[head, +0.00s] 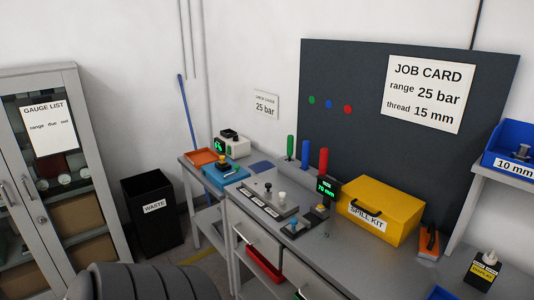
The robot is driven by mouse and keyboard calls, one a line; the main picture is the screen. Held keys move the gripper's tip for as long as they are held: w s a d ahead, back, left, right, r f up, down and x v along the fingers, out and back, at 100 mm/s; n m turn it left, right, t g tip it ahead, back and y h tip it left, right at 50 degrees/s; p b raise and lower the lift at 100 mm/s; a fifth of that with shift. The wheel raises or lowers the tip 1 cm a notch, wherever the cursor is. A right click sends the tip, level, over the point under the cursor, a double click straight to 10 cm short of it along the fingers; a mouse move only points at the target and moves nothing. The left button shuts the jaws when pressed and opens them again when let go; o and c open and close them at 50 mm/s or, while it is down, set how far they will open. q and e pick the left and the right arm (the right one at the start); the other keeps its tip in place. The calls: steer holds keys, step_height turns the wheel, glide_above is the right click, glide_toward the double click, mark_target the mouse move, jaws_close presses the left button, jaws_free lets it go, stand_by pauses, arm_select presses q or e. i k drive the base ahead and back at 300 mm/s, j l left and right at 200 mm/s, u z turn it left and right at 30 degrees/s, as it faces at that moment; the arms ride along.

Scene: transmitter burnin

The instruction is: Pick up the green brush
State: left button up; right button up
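An upright green cylinder (290,146) stands at the back of the grey bench, near the left edge of the dark board. It looks like the handle of the green brush; bristles cannot be made out at this size. A similar blue cylinder (305,153) and red cylinder (323,161) stand to its right in a row. Neither of my grippers is in view.
A yellow spill kit box (380,210) and a small display (327,190) stand right of the cylinders. A grey fixture with knobs (268,201) lies in front.

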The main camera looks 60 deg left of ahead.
mark_target(290, 138)
steer(key=u, duration=1.7)
steer(key=z, duration=0.5)
steer(key=i+j+z, duration=0.15)
steer(key=j+z, duration=0.15)
steer(key=i+j+z, duration=0.25)
steer(key=j, duration=0.2)
steer(key=j+z, duration=0.55)
steer(key=j, duration=0.25)
